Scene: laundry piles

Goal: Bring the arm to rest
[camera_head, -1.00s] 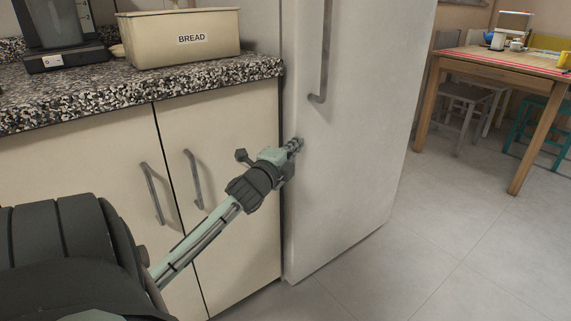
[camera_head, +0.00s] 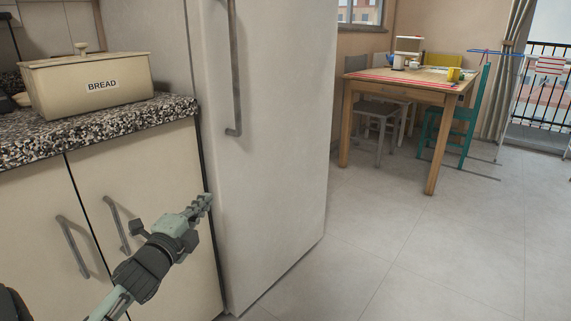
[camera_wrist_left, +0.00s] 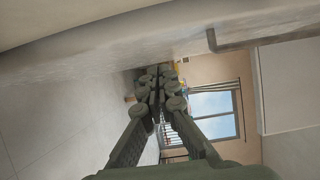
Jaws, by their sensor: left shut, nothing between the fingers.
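My left gripper (camera_head: 203,203) is shut and empty. In the head view it reaches in from the lower left, in front of the edge between the cream cupboard (camera_head: 165,180) and the tall white fridge (camera_head: 270,150). I cannot tell whether its tips touch the fridge. In the left wrist view the fingers of my left gripper (camera_wrist_left: 157,75) are together, with the fridge surface (camera_wrist_left: 110,55) close along the top. My right gripper is not in view.
A speckled counter (camera_head: 110,122) with a bread bin (camera_head: 85,88) stands at the left. Cupboard handles (camera_head: 72,247) and a fridge handle (camera_head: 234,70) stick out. A wooden table (camera_head: 392,90) with a teal chair (camera_head: 470,118) stands at the back right. The tiled floor (camera_head: 400,250) between is clear.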

